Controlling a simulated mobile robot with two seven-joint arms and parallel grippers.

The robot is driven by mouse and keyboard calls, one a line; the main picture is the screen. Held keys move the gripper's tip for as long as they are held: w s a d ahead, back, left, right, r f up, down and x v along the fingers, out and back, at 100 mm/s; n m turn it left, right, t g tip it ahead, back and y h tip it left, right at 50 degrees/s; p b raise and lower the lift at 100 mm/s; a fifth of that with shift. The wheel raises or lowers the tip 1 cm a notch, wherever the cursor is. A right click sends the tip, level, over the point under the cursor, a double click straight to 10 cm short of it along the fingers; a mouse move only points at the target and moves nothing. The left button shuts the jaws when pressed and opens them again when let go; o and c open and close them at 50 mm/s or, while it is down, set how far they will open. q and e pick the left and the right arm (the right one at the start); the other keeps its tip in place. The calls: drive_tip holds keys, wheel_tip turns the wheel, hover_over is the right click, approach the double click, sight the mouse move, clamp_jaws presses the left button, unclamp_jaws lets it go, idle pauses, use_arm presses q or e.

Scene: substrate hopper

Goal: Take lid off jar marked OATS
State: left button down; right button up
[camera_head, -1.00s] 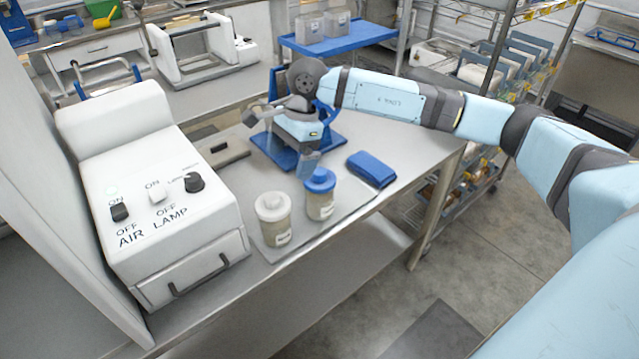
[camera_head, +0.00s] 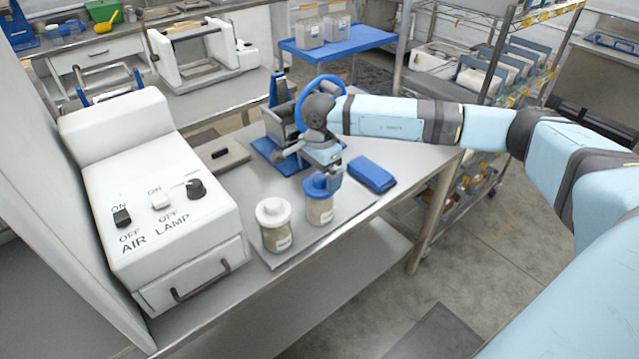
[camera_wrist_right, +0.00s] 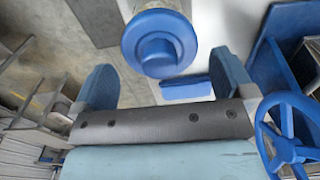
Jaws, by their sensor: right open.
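Two jars with pale contents stand on the bench mat, one with a blue lid (camera_head: 316,188) and one with a white lid (camera_head: 271,211). Both lids sit on their jars. The small labels are too blurred to read, so I cannot tell which says OATS. My right gripper (camera_head: 328,178) is open at the blue-lidded jar, partly covering the lid. In the right wrist view the blue lid (camera_wrist_right: 158,42) with its raised knob lies just ahead of and between the spread blue fingers (camera_wrist_right: 163,68). I see no grip on it. My left gripper is out of view.
A white control box (camera_head: 165,200) with AIR and LAMP switches stands left of the jars. A blue block (camera_head: 371,172) lies right of them. A blue-based device with a blue handwheel (camera_wrist_right: 288,132) stands behind. The front mat strip is clear.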

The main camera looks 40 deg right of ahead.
sight(320, 177)
wheel_tip(320, 177, down, 4)
drive_tip(key=shift+r, duration=0.25)
drive_tip(key=c, duration=0.7)
drive_tip(key=shift+r, duration=0.15)
wheel_tip(320, 177, up, 20)
drive_tip(key=shift+f+b, duration=0.1)
drive_tip(key=shift+b, duration=0.95)
